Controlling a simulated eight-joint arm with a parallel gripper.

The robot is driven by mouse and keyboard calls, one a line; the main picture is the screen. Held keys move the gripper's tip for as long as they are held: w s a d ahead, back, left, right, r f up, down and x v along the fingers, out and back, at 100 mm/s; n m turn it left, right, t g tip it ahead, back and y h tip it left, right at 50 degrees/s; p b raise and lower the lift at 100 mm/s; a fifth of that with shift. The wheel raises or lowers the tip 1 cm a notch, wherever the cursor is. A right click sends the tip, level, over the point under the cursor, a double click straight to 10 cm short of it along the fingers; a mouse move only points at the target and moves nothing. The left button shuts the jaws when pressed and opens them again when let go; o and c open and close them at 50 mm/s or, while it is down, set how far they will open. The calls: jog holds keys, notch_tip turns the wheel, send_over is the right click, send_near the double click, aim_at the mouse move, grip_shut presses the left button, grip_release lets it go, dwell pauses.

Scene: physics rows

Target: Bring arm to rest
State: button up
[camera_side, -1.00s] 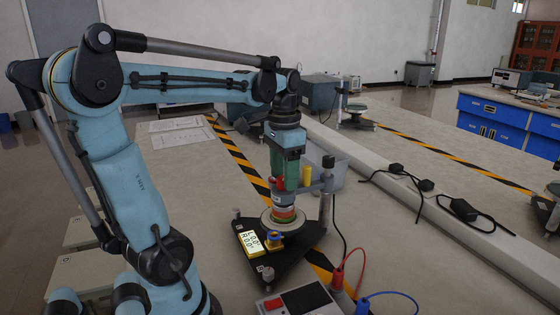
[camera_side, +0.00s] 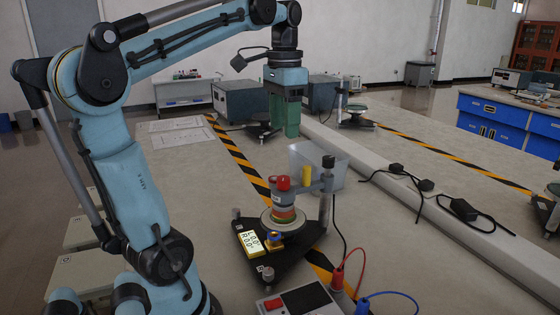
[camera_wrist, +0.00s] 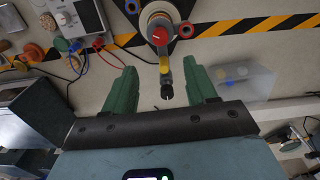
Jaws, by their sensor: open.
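My gripper (camera_side: 291,134) hangs from my blue arm, pointing down, high above the bench. In the wrist view its two green fingers (camera_wrist: 163,92) are spread apart with nothing held between them. Below it in the side view stands a black three-legged apparatus (camera_side: 298,243) with a round plate, a stack of coloured discs (camera_side: 284,213) and a red-topped part (camera_side: 283,184) on top. The stack and red top also show at the upper middle of the wrist view (camera_wrist: 160,36). My gripper is clear of the apparatus.
A clear bin (camera_side: 328,168) stands behind the apparatus. A meter box (camera_side: 300,300) with red and blue leads is at the front. A raised pale cable duct (camera_side: 400,191) with black adapters runs along the right.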

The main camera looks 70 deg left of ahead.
dwell(0.3)
jog(key=w+d+f+t, duration=0.1)
jog(key=d+f+t, duration=0.6)
jog(key=d+f, duration=0.8)
jog(key=shift+w+f+m, duration=0.3)
jog(key=shift+w+f, duration=0.1)
jog(key=shift+f, duration=0.2)
jog(key=shift+r, duration=0.1)
